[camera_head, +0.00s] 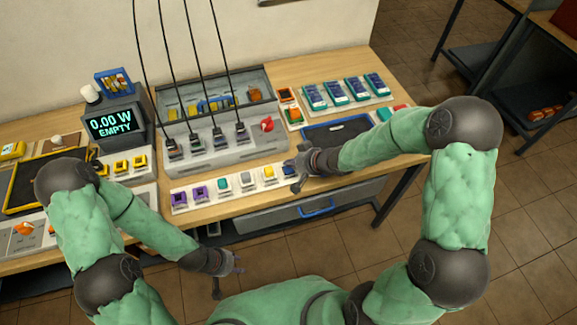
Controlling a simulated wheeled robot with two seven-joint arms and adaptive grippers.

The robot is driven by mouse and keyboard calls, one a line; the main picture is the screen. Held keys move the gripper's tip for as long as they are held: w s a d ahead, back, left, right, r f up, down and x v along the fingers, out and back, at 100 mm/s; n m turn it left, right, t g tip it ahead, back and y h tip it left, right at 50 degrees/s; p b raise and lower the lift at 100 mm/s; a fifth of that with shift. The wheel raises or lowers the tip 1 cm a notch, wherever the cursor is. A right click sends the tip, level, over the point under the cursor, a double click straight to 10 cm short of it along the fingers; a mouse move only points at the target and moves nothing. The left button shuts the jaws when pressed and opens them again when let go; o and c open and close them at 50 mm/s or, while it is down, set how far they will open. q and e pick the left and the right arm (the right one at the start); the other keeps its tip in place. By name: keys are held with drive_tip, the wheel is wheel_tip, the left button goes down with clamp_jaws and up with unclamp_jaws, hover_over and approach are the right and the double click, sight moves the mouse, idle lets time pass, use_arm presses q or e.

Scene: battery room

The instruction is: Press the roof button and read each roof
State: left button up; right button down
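A meter (114,126) at the back left reads "0.00 W EMPTY". Several small model houses with dark blue roof panels (357,87) stand in a row on a pale tray at the back right. A red button or knob (267,124) sits on the right of the grey cable station (225,153). I cannot tell which control is the roof button. My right gripper (295,175) is over the right end of the front strip, next to a blue block (289,171); its fingers look apart, with nothing seen between them. My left gripper (228,277) hangs in front of the table, open and empty.
The front strip (208,206) carries purple, teal, grey and yellow blocks. Black cables drop from above into the station. A dark blue tray (337,132) lies behind my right forearm. A drawer (310,207) with a blue handle is under the table edge.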

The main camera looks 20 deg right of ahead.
sight(291, 169)
drive_tip(key=shift+r, duration=0.1)
idle(0.3)
wheel_tip(291, 169, up, 5)
drive_tip(key=p, duration=0.6)
idle(0.8)
